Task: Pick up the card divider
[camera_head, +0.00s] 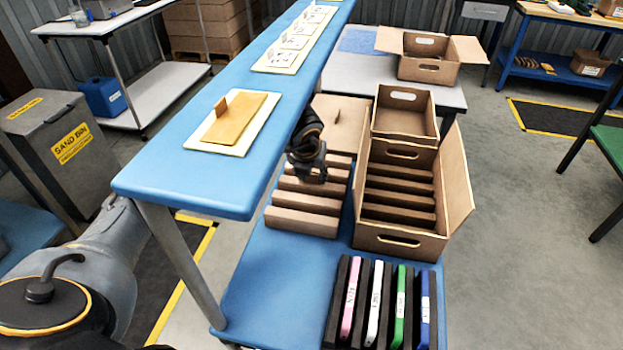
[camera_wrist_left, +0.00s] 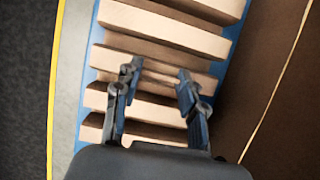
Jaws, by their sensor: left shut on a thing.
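Several tan card dividers (camera_head: 302,202) lie in a row of parallel strips on the blue lower table, left of the open carton. My left gripper (camera_head: 308,163) is over the far part of this row, partly hiding it. In the left wrist view its two fingers (camera_wrist_left: 158,72) stand apart across one tan card divider (camera_wrist_left: 105,59), and the gripper is shut on it. The exact contact at the fingertips is hard to make out. Other strips show beyond it and nearer the wrist. My right gripper is not in view.
The open carton (camera_head: 398,242) with several brown strips inside stands close right, its flap spread outward. A smaller open carton (camera_head: 405,108) is behind it. A black rack (camera_head: 338,300) holds coloured items in front. The raised blue shelf (camera_head: 180,185) runs along the left.

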